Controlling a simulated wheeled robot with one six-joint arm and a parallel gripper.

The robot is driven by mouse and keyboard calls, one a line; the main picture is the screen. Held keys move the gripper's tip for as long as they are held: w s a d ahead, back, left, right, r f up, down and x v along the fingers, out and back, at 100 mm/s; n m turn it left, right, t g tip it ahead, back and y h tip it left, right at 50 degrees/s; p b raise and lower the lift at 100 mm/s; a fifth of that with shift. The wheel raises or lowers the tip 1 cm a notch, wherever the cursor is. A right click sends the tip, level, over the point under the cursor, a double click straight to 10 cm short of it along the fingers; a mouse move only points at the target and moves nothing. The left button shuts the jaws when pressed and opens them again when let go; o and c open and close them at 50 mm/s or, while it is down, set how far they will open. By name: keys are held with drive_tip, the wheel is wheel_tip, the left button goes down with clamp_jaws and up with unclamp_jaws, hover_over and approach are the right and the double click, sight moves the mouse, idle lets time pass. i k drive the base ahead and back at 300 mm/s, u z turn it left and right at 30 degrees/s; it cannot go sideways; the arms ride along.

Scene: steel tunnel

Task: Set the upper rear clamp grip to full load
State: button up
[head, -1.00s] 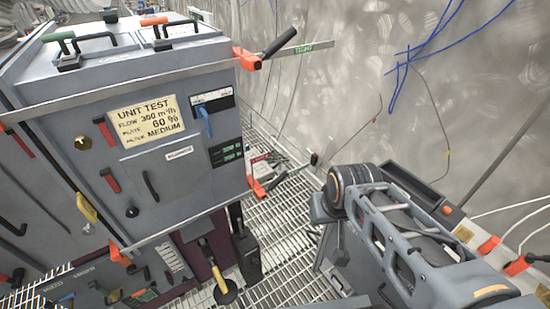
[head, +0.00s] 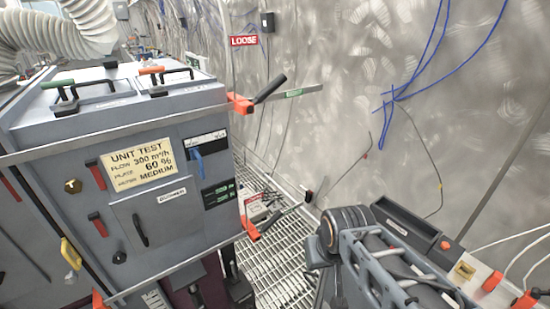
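The upper rear clamp is an orange bracket (head: 240,103) at the top right corner of the grey cabinet. Its black grip (head: 270,88) slants up and to the right, away from the cabinet. A red LOOSE sign (head: 243,41) stands above the clamp, left of the grip's tip. My arm shows at the lower right, apart from the clamp. I cannot make out my gripper's fingers.
The grey cabinet (head: 140,220) fills the left, with a UNIT TEST plate (head: 144,165). A lower orange clamp (head: 250,229) is at its right edge. Grating floor (head: 285,270) lies between cabinet and my arm. Blue cables (head: 430,60) hang on the rear wall.

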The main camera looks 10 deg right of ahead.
sight(280, 81)
drive_tip(key=u, duration=1.2)
drive_tip(key=k, duration=0.15)
drive_tip(key=z, duration=0.95)
drive_tip(key=i, duration=0.5)
